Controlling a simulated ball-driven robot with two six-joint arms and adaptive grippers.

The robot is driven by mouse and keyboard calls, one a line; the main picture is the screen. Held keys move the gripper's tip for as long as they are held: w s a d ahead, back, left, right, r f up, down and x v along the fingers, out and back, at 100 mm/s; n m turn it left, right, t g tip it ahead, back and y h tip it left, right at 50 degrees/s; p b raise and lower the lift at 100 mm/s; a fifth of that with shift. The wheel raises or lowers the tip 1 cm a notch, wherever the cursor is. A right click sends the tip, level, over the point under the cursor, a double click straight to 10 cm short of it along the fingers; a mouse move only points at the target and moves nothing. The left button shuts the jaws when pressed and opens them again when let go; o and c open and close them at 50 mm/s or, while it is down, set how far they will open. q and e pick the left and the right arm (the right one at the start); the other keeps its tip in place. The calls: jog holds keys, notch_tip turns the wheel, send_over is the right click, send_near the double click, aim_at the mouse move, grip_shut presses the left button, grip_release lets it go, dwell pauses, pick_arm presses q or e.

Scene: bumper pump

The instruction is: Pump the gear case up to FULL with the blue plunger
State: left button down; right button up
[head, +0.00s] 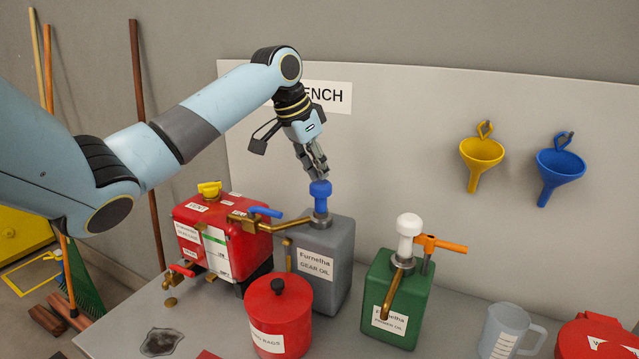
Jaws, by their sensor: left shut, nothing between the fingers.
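The blue plunger (320,194) stands on top of the grey gear oil can (328,262). My left gripper (319,176) is shut and empty, pointing down right above the plunger's blue knob. I cannot tell whether the fingertips touch it. A brass spout (245,223) with a blue lever (264,211) runs from the can toward the red gear case (213,236). The case has a yellow cap (209,188) on top and a pale level strip (216,251) on its front; its level is too small to read. My right gripper is out of view.
A green can (392,300) with a white plunger (408,230) and orange lever stands to the right. A red round bin (278,318) stands in front of the grey can. A clear jug (508,330) is at front right. Yellow (481,155) and blue (559,168) funnels hang on the back panel.

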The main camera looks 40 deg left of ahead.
aim_at(317, 183)
pick_arm(q)
jog(key=shift+f+b, duration=0.4)
jog(key=shift+f, duration=1.55)
jog(key=shift+s, duration=0.1)
notch_tip(317, 183, up, 3)
jog(key=p, duration=0.4)
jog(key=shift+r+p, duration=0.2)
jog(key=shift+p, duration=0.15)
jog(key=shift+r, duration=0.1)
jog(key=shift+r+p, duration=0.8)
jog(key=shift+r, duration=0.15)
jog(key=shift+f, duration=0.25)
